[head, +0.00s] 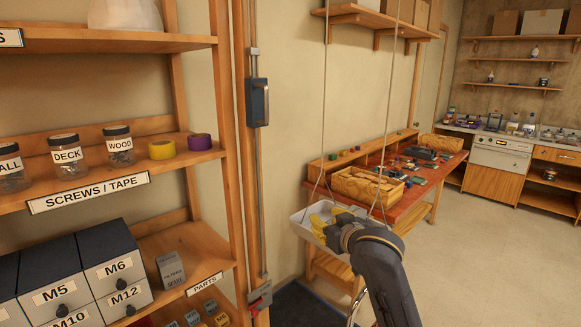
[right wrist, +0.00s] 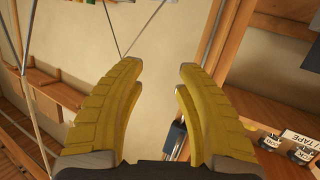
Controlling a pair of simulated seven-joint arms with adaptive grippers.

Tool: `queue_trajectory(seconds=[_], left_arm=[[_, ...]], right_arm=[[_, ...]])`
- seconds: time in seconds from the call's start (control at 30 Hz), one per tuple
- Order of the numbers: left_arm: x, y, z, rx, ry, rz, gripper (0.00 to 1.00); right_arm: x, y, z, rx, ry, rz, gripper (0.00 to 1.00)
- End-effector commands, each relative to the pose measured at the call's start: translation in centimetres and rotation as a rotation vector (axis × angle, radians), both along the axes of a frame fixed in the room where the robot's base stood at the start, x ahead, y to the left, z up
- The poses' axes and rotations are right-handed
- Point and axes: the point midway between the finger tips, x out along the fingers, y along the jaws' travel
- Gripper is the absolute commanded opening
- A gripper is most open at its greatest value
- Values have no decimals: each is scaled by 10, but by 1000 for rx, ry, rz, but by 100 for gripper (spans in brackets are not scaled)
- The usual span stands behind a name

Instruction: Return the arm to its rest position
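My right arm comes in from the bottom of the head view. Its gripper (head: 322,222) has yellow fingers and is raised in front of the workbench. In the right wrist view the two fingers of the gripper (right wrist: 163,75) stand apart with nothing between them, and pale wall shows through the gap. My left gripper is in neither view.
A white tray (head: 300,228) hangs on thin cords right at my right gripper; I cannot tell if they touch. A wooden shelf unit (head: 228,200) with jars and tape stands left. A red-topped workbench (head: 400,214) stands behind. Floor (head: 480,250) at right is clear.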

Motion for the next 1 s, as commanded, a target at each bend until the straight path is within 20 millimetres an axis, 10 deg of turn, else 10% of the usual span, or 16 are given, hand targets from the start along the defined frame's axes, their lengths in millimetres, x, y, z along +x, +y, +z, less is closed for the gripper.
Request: queue_trajectory(seconds=[0.5, 1.0], left_arm=[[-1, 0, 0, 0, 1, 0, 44], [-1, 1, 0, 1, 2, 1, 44]], right_arm=[[-135, -95, -225, -305, 243, -172, 34], [-321, -180, -337, -662, 497, -243, 34]])
